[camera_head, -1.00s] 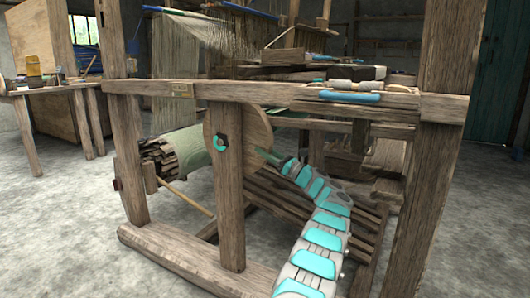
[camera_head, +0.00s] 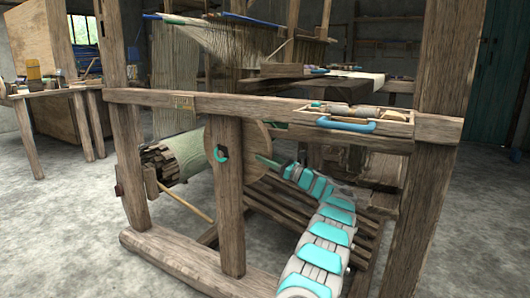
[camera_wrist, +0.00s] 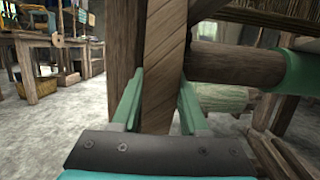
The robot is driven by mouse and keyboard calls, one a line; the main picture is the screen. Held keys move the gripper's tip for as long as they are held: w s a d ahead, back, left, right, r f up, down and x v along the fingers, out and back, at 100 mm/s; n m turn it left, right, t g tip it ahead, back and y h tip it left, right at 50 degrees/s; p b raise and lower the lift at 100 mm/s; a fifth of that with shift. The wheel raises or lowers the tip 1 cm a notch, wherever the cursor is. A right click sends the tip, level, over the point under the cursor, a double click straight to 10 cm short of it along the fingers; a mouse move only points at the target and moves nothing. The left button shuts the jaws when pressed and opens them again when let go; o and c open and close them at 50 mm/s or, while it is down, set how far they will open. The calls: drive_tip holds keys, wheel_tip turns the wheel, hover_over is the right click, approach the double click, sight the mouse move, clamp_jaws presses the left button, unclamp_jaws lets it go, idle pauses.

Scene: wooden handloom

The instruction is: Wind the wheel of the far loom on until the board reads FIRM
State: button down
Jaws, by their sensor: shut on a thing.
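The wooden wheel (camera_head: 251,143) is a flat disc on the loom's near side, partly hidden by an upright post. A teal ring (camera_head: 220,154) shows on that post. My gripper (camera_head: 266,161) reaches the wheel's right side from below right. In the wrist view my gripper's green fingers (camera_wrist: 162,82) stand either side of a wooden piece with slanted grain, apparently the wheel's rim (camera_wrist: 164,50), and are shut on it.
A slatted roller with pale green cloth (camera_head: 182,154) lies left of the wheel, with a wooden stick (camera_head: 186,203) below it. A tray with a blue handle (camera_head: 346,125) sits on the rail. Uprights flank my arm.

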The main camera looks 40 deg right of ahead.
drive_tip(key=shift+r+p, duration=0.6)
drive_tip(key=shift+p, duration=0.25)
drive_tip(key=shift+g, duration=0.3)
drive_tip(key=shift+f, duration=0.15)
